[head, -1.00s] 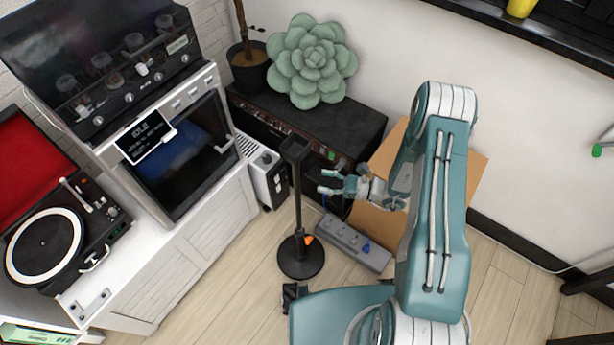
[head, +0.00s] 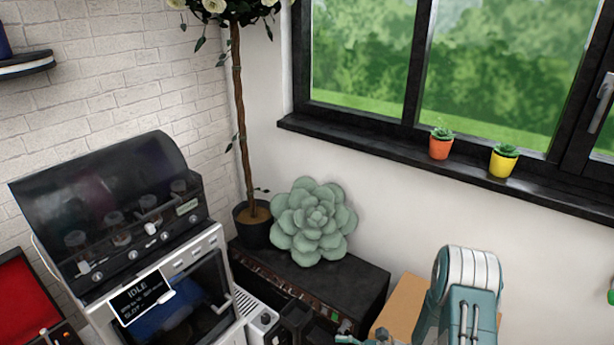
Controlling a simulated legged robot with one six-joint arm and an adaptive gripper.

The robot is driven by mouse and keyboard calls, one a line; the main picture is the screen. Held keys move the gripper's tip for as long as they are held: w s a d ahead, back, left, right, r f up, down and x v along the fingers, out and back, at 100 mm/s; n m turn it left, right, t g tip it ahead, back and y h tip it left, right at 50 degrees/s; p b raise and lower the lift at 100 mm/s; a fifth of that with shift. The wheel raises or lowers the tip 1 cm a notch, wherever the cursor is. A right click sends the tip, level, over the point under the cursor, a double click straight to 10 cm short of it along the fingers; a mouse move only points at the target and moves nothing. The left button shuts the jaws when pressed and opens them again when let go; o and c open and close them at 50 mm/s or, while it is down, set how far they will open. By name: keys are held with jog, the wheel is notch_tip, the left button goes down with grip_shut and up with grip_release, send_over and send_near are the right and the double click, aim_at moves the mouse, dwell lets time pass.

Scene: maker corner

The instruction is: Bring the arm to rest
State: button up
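My arm's teal and white upper part (head: 468,300) stands at the bottom right of the head view. The rest of the arm is cut off by the lower edge. Only a sliver of my gripper (head: 346,340) shows at the bottom edge, in front of the black cabinet (head: 345,284). Its fingertips are mostly out of frame, so I cannot see whether it is open or holds anything.
A black post top (head: 296,322) stands left of the gripper. A cardboard box (head: 402,308) is beside the arm. A green succulent (head: 312,222) sits on the cabinet. A machine reading IDLE (head: 140,290) stands left. The windowsill (head: 380,147) holds two small pots.

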jog(key=s+a+r+n+g+h, duration=0.1)
jog(key=s+r+n+g+h, duration=0.25)
jog(key=r+n, duration=0.45)
jog(key=s+a+r+n+g+h, duration=0.1)
jog(key=s+r+n+g+h, duration=0.25)
jog(key=r, duration=0.75)
jog(key=s+d+r+n+t+h, duration=0.3)
jog(key=s+r+n+t+h, duration=0.1)
jog(key=s+r+h, duration=0.1)
jog(key=s+d+r+n+t+h, duration=0.4)
jog(key=s+r, duration=0.3)
jog(key=r, duration=0.3)
jog(key=shift+d+t+h, duration=0.15)
jog(key=shift+t+h, duration=0.35)
jog(key=shift+h, duration=0.1)
